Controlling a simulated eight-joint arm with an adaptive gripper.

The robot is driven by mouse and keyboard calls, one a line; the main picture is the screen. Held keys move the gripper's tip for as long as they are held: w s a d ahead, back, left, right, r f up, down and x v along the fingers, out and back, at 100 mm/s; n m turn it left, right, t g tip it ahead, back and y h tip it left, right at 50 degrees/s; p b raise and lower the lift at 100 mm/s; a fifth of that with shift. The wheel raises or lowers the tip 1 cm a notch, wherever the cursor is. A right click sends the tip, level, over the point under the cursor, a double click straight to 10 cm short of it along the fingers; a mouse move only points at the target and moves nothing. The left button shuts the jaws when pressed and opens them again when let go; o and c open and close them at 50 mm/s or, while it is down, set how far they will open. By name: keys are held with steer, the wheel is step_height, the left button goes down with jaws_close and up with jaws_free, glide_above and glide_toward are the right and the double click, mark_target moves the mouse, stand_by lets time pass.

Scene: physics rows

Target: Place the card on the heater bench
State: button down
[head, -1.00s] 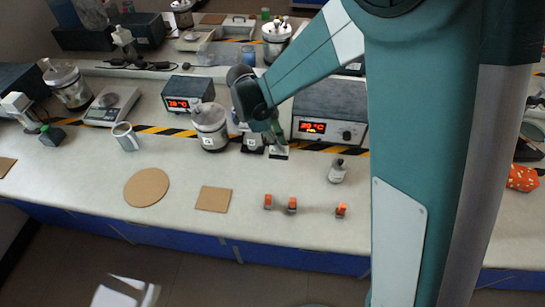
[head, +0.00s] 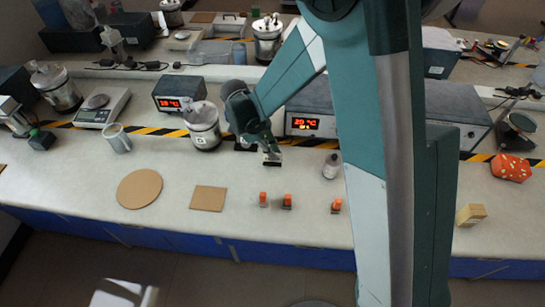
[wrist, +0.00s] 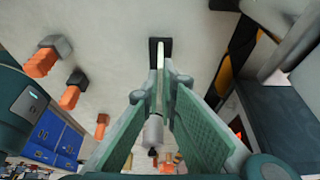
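A thin pale strip, which looks like the card seen edge-on (wrist: 160,57), stands in a small black holder (wrist: 167,45) in the wrist view. My gripper (wrist: 160,86) points at it with its green-padded fingers apart, one on each side of the strip's line; I see no clear contact. In the head view my gripper (head: 268,148) is low over the counter, at the small black-and-white holder (head: 271,160), left of a grey box with a red 20 °C display (head: 308,123). Another dark box, showing 18 °C (head: 180,103), is farther left. Neither box's label identifies the heater bench.
A lidded jar (head: 203,127) stands close left of my gripper, and a small bottle (head: 331,166) to its right. Several orange-topped pieces (head: 287,202), a round cork mat (head: 139,188) and a square one (head: 208,198) lie in front. Counter between them is clear.

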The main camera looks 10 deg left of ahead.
steer(key=shift+f, duration=0.85)
steer(key=shift+f, duration=0.2)
steer(key=c, duration=2.7)
jaws_free()
steer(key=shift+r, duration=0.15)
steer(key=p+v, duration=0.1)
steer(key=v, duration=1.1)
steer(key=shift+a, duration=0.1)
steer(key=shift+r, duration=0.1)
